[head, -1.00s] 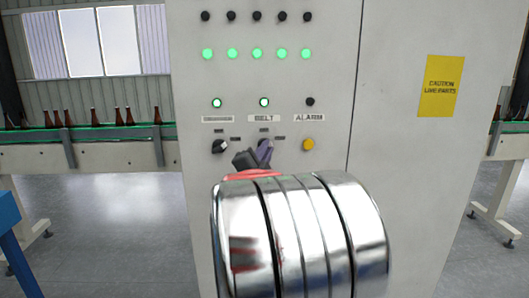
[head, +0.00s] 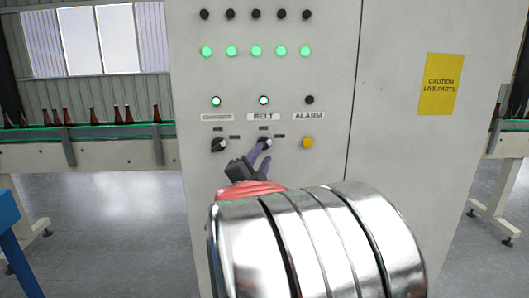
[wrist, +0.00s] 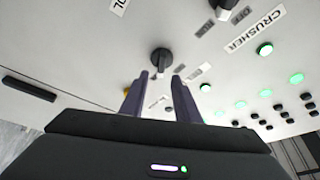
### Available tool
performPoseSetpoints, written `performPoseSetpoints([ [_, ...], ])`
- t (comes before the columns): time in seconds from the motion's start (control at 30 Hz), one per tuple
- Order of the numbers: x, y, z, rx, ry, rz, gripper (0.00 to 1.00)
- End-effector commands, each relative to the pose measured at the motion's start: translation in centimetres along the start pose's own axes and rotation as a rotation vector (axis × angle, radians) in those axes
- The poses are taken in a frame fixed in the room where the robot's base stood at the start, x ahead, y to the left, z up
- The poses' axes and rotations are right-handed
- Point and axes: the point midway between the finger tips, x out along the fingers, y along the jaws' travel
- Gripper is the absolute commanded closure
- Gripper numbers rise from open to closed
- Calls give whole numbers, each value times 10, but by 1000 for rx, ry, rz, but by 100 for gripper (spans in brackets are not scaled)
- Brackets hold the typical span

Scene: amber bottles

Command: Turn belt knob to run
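The belt knob (head: 265,143) is a dark rotary knob under the BELT label (head: 263,117) on the grey cabinet front. In the head view a purple finger of my gripper (head: 262,158) partly covers it. In the wrist view the knob (wrist: 160,62) sits just beyond and between the two purple fingertips (wrist: 160,76). The fingers are spread, with a gap between them, and nothing is held. The knob's handle looks roughly upright in the wrist view; its exact setting is hard to read. The lamp above BELT (head: 264,100) glows green.
The crusher knob (head: 219,145) is close on the left, and the yellow alarm button (head: 307,143) is close on the right. A row of green lamps (head: 256,51) is above. A conveyor with amber bottles (head: 93,116) runs behind on the left.

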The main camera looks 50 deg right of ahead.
Motion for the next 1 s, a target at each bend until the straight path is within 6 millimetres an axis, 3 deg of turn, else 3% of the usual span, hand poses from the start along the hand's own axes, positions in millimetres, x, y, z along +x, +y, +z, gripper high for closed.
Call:
performPoseSetpoints([
  [0.3, -58, 0, 1, 1, -3, -2, 71],
  [0.5, -84, 0, 0, 2, -2, 0, 71],
  [1.0, -92, 1, 0, 0, 1, 1, 71],
])
